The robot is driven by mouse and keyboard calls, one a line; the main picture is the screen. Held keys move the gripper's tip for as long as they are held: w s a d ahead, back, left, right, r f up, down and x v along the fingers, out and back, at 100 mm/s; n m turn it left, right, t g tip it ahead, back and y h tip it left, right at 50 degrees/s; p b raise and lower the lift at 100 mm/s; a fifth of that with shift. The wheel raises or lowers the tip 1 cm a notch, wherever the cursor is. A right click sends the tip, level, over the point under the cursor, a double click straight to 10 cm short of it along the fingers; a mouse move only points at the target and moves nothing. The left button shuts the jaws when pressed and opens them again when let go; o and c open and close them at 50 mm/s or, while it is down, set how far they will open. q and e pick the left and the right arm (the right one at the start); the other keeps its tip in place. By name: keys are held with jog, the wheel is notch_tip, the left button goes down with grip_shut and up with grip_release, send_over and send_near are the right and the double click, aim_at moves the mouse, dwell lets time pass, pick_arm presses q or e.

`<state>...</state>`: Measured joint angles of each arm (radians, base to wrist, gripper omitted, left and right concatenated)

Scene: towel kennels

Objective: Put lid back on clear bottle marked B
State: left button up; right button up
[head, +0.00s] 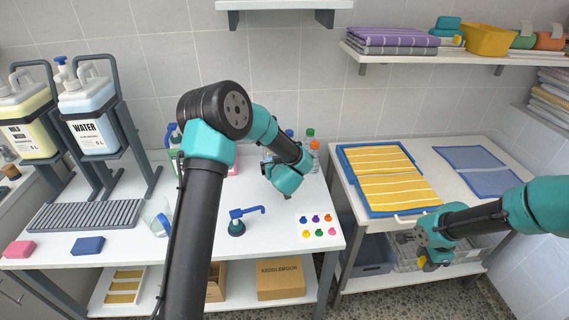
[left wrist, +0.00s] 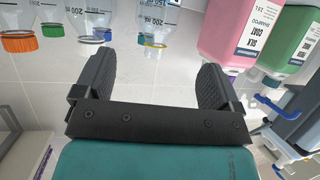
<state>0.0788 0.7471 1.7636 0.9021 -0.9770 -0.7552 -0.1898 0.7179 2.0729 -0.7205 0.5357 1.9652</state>
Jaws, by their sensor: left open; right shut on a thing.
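In the left wrist view the picture is upside down. Several clear bottles with volume marks hang from its top edge, with orange (left wrist: 17,42), green (left wrist: 52,31) and blue (left wrist: 101,35) caps. Another clear bottle (left wrist: 156,22) with a yellow ring at its neck shows between my open left gripper's fingers (left wrist: 155,68), seemingly beyond them. I cannot read a B on any bottle. In the head view my left gripper (head: 284,178) hides most of the bottles. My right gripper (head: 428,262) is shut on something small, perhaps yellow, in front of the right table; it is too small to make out.
Pink (left wrist: 230,35) and green (left wrist: 288,35) shampoo bottles stand beside the clear ones. A blue tray (head: 352,180) with a yellow towel lies on the right table. A wire basket (head: 465,252) sits below.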

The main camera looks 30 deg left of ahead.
aim_at(269, 157)
pick_arm(q)
jog(key=shift+x, duration=3.4)
jog(key=shift+x, duration=2.65)
jog(key=shift+d, duration=0.1)
jog(key=shift+r, duration=0.1)
jog(key=c, duration=1)
